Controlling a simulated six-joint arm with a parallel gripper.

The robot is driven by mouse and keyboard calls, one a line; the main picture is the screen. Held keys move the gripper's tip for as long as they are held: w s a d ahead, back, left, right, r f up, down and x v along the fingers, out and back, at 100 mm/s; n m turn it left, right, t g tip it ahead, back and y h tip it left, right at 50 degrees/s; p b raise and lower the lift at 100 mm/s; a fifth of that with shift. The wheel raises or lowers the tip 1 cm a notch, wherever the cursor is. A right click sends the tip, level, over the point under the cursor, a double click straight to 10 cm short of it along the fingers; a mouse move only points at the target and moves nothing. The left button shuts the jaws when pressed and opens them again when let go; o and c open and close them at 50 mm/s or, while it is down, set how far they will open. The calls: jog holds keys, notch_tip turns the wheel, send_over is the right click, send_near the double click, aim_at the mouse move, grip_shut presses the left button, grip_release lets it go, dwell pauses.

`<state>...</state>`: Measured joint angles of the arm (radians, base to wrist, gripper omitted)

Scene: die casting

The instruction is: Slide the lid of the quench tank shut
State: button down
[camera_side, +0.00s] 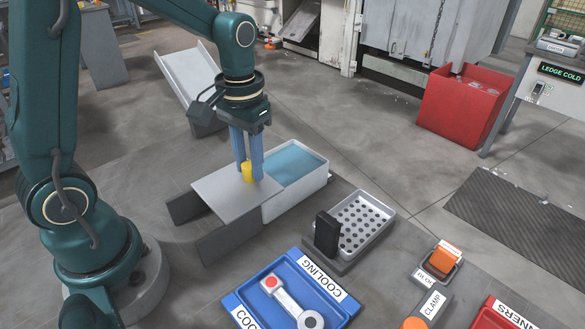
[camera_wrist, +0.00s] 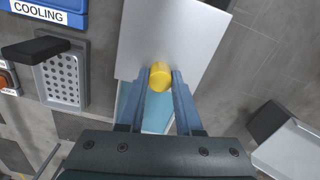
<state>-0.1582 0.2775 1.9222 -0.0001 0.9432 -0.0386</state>
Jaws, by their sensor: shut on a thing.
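The quench tank (camera_side: 300,203) is a white box with blue water (camera_side: 293,163) showing in its open right part. Its lid (camera_side: 215,192) is a flat grey plate, lying mostly to the left of the water on dark side supports. In the wrist view the lid (camera_wrist: 165,30) fills the top middle, with a strip of water (camera_wrist: 155,112) below it. A yellow knob (camera_side: 247,173) stands on the lid near its right edge. My gripper (camera_side: 248,168) points down with its blue fingers shut on the knob, which also shows between the fingertips in the wrist view (camera_wrist: 160,77).
A perforated tray (camera_side: 362,222) with a black upright handle stands right of the tank. A blue COOLING tray (camera_side: 262,313) with a metal part lies in front. A pale chute (camera_side: 190,75) stands behind left. A red bin (camera_side: 462,105) is at the back right.

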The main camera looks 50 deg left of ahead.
jog(key=w, duration=1.2)
jog(key=shift+w, duration=0.2)
jog(key=c, duration=0.6)
grip_release()
jog(key=shift+r, duration=2.55)
jog(key=shift+r, duration=0.1)
